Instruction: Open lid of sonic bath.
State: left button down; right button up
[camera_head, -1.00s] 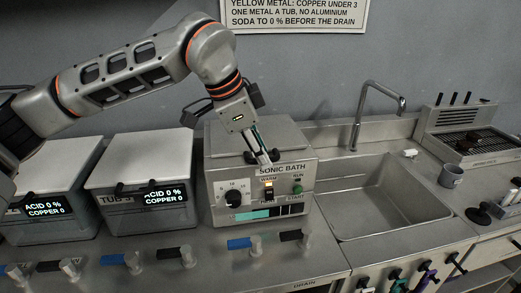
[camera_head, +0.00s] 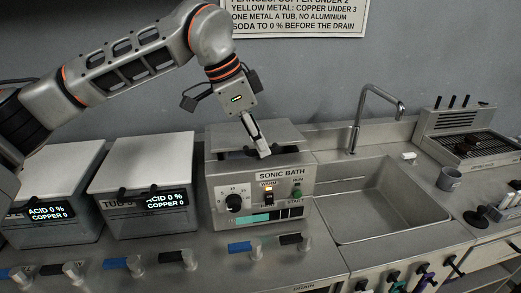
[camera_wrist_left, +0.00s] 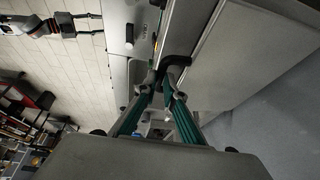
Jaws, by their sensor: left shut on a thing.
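The sonic bath (camera_head: 222,190) is a grey box with a dial, switches and a label on its front, standing left of the sink. Its flat grey lid (camera_head: 232,135) looks slightly raised at the front, with a dark gap beneath. My left gripper (camera_head: 263,152) reaches down to the lid's front edge. In the left wrist view my left gripper (camera_wrist_left: 168,80) is shut on the black lid handle (camera_wrist_left: 177,64), beside the pale lid panel (camera_wrist_left: 235,55). The handle is mostly hidden in the head view. My right gripper (camera_wrist_left: 88,25) shows small in the left wrist view, its fingers apart and empty.
Two lidded acid tubs (camera_head: 143,163) (camera_head: 55,180) stand left of the bath. The steel sink (camera_head: 365,195) with a tall faucet (camera_head: 370,105) lies to the right. A grey mug (camera_head: 449,179) stands beyond it. Several valve handles (camera_head: 240,247) line the front edge.

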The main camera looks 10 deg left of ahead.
pick_arm(q)
jog(key=w+a+r+p, duration=0.2)
jog(key=w+r, duration=0.3)
jog(key=r, duration=0.5)
jog(key=shift+p, duration=0.45)
pick_arm(e)
jog(key=shift+s+d+r+h, duration=0.2)
jog(key=shift+s+d, duration=0.15)
jog(key=shift+d, duration=0.1)
jog(key=shift+s+d+r+h, duration=0.2)
jog(key=shift+s+d, duration=0.15)
jog(key=shift+d, duration=0.1)
pick_arm(q)
jog(key=shift+f, duration=0.1)
pick_arm(e)
jog(key=shift+r, duration=0.1)
pick_arm(q)
jog(key=c, duration=2.2)
grip_release()
jog(key=shift+c, duration=0.2)
jog(key=shift+o, duration=0.5)
jog(key=shift+w+f, duration=0.2)
jog(key=shift+w, duration=0.15)
jog(key=v, duration=1.2)
jog(key=shift+s+r, duration=0.2)
jog(key=shift+s, duration=0.15)
pick_arm(e)
jog(key=shift+w, duration=0.25)
pick_arm(q)
jog(key=shift+d, duration=0.1)
